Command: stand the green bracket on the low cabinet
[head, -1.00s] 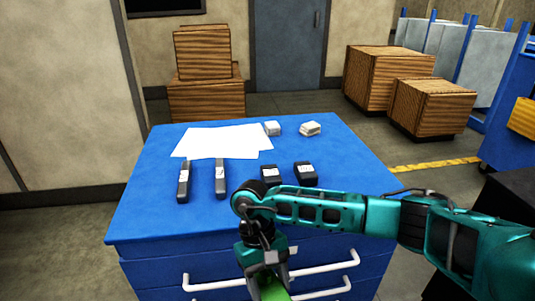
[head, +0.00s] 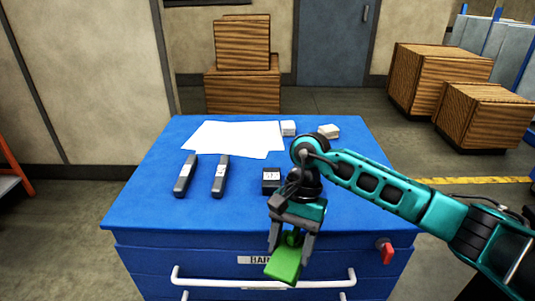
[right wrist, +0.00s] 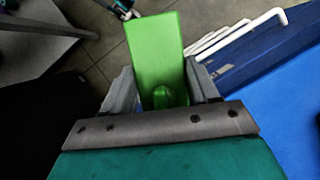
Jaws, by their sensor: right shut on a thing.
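The green bracket (head: 285,263) hangs from my right gripper (head: 292,238), which is shut on it. In the head view the bracket is in front of the cabinet's front face, below the top edge, with its flat plate tilted. The right wrist view shows the bracket (right wrist: 155,55) between the two grey fingers (right wrist: 160,92), apart from the cabinet. The low blue cabinet (head: 150,205) stands ahead with a flat top. Its white drawer handles also show in the right wrist view (right wrist: 245,30). My left gripper is not in view.
On the cabinet top lie white paper sheets (head: 235,138), two dark bars (head: 186,176), a black box (head: 271,181) and two small pale stacks (head: 328,131). The front left of the top is clear. Wooden crates (head: 242,88) stand behind.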

